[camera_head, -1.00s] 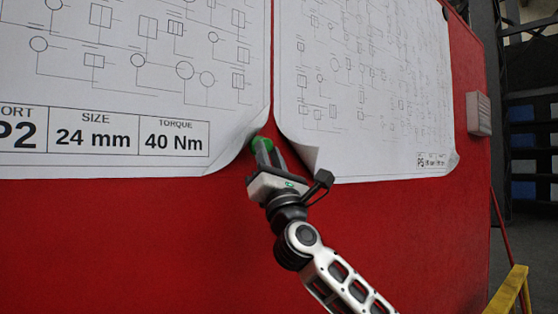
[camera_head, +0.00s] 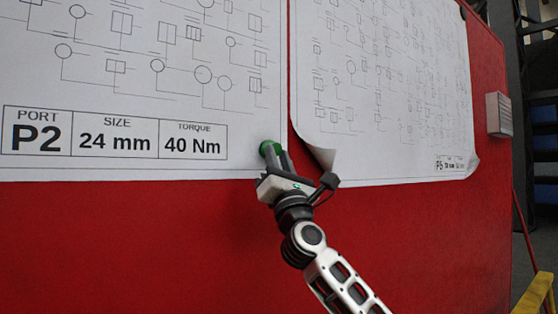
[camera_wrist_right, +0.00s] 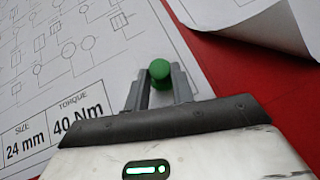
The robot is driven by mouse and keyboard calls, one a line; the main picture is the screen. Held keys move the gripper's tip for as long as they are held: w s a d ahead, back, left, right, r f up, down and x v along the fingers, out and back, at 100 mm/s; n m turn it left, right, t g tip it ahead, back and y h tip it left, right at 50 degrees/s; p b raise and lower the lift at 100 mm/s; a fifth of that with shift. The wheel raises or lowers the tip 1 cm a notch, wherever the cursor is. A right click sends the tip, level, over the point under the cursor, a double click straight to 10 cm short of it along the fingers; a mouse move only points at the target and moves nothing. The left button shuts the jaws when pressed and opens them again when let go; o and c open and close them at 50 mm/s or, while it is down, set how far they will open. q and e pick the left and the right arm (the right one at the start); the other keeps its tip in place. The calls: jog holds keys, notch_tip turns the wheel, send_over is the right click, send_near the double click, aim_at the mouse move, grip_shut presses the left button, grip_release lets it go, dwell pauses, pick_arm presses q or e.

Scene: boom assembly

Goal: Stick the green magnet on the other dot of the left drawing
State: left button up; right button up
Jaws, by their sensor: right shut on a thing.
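My right gripper (camera_head: 276,160) is shut on the green magnet (camera_head: 268,147) at the lower right corner of the left drawing (camera_head: 120,180). In the right wrist view the magnet (camera_wrist_right: 159,70) sits between the two grey fingers (camera_wrist_right: 158,88) over the white paper, near its right edge. That corner lies flat against the red board. The dot under the magnet is hidden, and I cannot tell whether the magnet touches the paper. My left gripper is not in view.
The right drawing (camera_head: 400,150) hangs beside it with its lower left corner (camera_head: 322,158) curled away from the red board (camera_head: 150,250), close to my right gripper. A grey box (camera_head: 499,114) is fixed at the board's right. A yellow rail (camera_head: 537,295) stands at lower right.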

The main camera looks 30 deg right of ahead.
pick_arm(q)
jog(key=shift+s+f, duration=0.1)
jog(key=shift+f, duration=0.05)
pick_arm(e)
jog(key=o, duration=1)
jog(key=shift+o, duration=0.2)
pick_arm(q)
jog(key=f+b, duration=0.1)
jog(key=b, duration=0.1)
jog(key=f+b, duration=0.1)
jog(key=b, duration=0.1)
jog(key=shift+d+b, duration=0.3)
pick_arm(e)
jog(key=v, duration=1.6)
